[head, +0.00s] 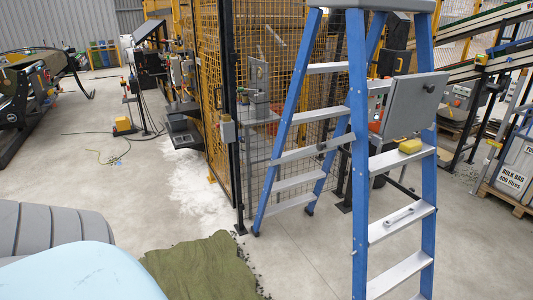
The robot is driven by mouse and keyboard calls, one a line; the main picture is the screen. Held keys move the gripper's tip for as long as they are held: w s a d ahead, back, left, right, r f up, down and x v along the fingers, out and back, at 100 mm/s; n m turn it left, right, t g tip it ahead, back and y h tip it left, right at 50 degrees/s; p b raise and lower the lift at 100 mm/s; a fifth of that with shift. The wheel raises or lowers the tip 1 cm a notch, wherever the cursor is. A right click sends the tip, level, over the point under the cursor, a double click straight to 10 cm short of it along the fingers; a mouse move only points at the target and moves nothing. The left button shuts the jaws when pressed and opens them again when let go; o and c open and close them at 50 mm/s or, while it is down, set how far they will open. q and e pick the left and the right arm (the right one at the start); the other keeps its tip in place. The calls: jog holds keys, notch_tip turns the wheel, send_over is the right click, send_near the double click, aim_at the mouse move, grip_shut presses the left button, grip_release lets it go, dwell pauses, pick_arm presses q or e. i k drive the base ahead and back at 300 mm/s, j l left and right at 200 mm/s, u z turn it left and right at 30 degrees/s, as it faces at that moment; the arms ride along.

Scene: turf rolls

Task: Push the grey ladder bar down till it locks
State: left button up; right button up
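A blue stepladder (360,150) with grey steps stands open and upright on the concrete floor, right of the middle. A grey bar (312,149) with a darker piece near its middle runs between the blue legs at about mid height. It slopes slightly up to the right. I cannot tell whether it is locked, or surely tell it from the rear rungs. A yellow block (410,146) lies on one front step, and a small metal tool (398,216) lies on the step below. Neither of my grippers is in view.
A yellow mesh fence (215,90) stands behind the ladder. A grey panel (415,105) shows between the ladder's front legs. A pallet with a bulk bag sign (510,178) stands right. Floor left of centre is mostly free.

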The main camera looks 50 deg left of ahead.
aim_at(351, 137)
jog(key=u, duration=1.35)
